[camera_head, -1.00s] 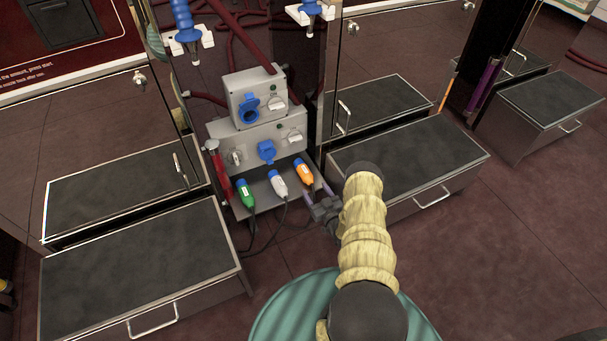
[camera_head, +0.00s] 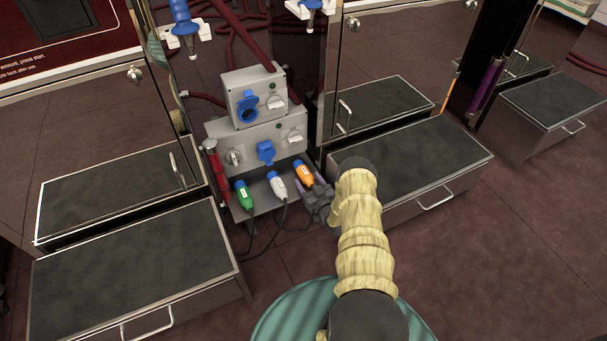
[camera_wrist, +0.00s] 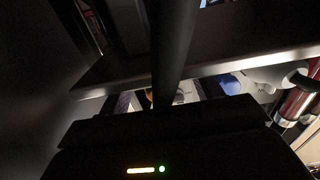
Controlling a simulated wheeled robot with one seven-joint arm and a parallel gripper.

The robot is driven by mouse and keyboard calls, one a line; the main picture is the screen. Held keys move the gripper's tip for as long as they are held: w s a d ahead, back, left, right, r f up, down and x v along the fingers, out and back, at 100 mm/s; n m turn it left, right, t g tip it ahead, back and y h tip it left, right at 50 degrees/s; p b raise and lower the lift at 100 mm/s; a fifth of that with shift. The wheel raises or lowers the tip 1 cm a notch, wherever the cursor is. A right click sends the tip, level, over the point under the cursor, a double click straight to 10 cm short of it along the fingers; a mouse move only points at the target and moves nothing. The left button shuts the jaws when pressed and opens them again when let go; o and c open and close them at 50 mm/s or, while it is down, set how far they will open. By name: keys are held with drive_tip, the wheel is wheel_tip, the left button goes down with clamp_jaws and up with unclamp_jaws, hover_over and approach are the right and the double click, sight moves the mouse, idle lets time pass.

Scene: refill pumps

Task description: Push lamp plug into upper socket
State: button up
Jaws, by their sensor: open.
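Three plugs with blue ends lie in a row on the grey tray under the socket boxes: a green plug (camera_head: 244,195), a white plug (camera_head: 277,185) and an orange plug (camera_head: 304,174). No label tells me which is the lamp plug. The upper socket (camera_head: 248,108) is blue, on the front of the small upper grey box. A lower blue socket (camera_head: 265,152) is on the larger box below. The wrist view is dark.
A red cylinder (camera_head: 215,170) stands left of the boxes. Dark cables run from the plugs. A low step drawer (camera_head: 420,160) is close to the right of my arm, another (camera_head: 130,265) to the left.

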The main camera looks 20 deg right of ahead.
drive_tip(key=shift+c, duration=0.5)
idle(0.4)
drive_tip(key=c, duration=1.2)
drive_tip(key=shift+s+d+p, duration=0.1)
drive_tip(key=shift+s+p, duration=1.75)
drive_tip(key=shift+s, duration=1.2)
drive_tip(key=shift+r+p, duration=1.35)
drive_tip(key=shift+r, duration=0.15)
